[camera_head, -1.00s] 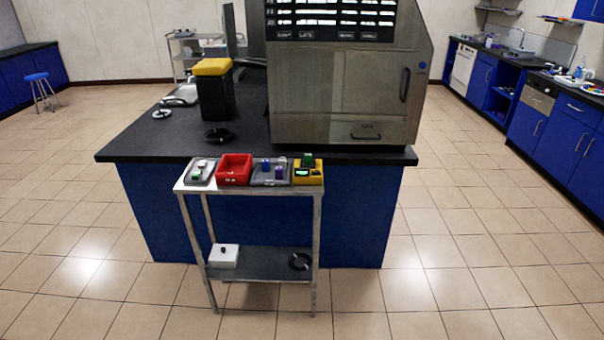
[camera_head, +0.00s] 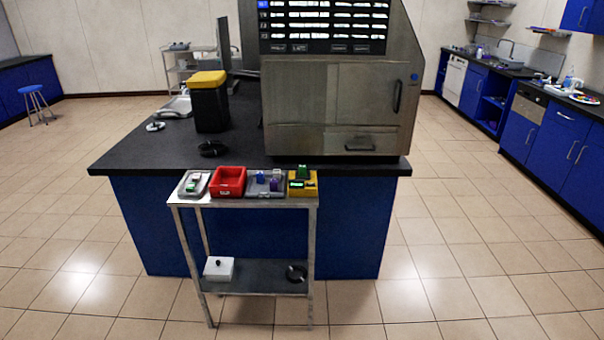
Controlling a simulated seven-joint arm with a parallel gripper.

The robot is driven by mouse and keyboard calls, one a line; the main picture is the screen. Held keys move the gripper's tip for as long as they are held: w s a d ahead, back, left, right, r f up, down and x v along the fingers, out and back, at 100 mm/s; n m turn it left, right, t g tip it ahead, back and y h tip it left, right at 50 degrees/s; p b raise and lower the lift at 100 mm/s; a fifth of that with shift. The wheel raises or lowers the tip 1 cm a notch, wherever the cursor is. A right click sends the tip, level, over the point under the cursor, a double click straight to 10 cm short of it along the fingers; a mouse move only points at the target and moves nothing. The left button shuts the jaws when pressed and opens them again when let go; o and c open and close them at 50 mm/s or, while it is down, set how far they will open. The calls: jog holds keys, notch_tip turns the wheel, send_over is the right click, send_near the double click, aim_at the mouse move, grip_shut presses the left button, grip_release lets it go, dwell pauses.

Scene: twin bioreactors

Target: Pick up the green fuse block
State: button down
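A green block (camera_head: 302,171) stands up from the yellow bin (camera_head: 311,189) at the right end of the small metal cart's top. A second green piece lies lower in that same bin. Another small green piece (camera_head: 191,187) lies in the grey tray (camera_head: 203,190) at the cart's left end, beside a white piece. They are too small to tell for certain which is the fuse block. My gripper is not in view.
A red bin (camera_head: 228,182) and a grey tray with blue and purple blocks (camera_head: 262,183) stand between them. The metal cart (camera_head: 243,201) stands before a dark-topped blue bench (camera_head: 135,160) with a large steel machine (camera_head: 335,105). Tiled floor is clear on both sides.

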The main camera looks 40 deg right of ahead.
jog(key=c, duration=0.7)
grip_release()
